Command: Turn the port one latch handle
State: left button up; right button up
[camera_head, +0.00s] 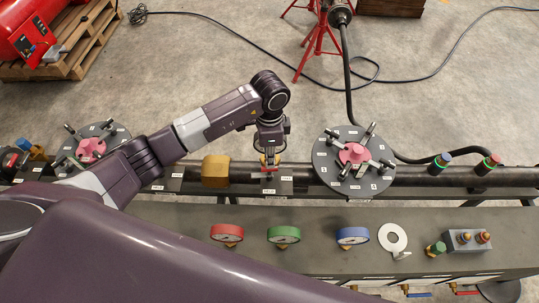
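My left gripper (270,156) points down over the dark pipe, between two round grey flanged discs. Its fingers are small and partly hidden, and I cannot tell whether they are open or shut. A small red handle (262,175) with brass parts is right at the fingertips; I cannot tell whether they touch it. The right disc (326,175) has a pink hub (353,154) and several metal latch handles around it. The left disc (118,134) also has a pink hub (91,148) and latches, and my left arm partly covers it. The port labels are too small to read. My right gripper is not in view.
A red stand (318,45) and black cable are behind. A wooden pallet (75,60) stands at back left.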

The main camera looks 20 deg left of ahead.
pick_arm(q)
jog(key=shift+o, duration=0.5)
jog(key=shift+w+f+m+b, duration=0.1)
jog(key=shift+m+b, duration=0.5)
jog(key=shift+m, duration=0.3)
notch_tip(320, 180, down, 4)
jog(key=m+g+b, duration=0.1)
jog(key=m+b, duration=0.5)
jog(key=m, duration=1.1)
jog(key=m+g+b, duration=0.1)
jog(key=m+b, duration=0.6)
jog(key=m, duration=1)
jog(key=shift+w+d+h, duration=0.1)
jog(key=shift+w+h, duration=0.05)
jog(key=shift+h, duration=0.25)
jog(key=shift+f, duration=0.1)
grip_shut()
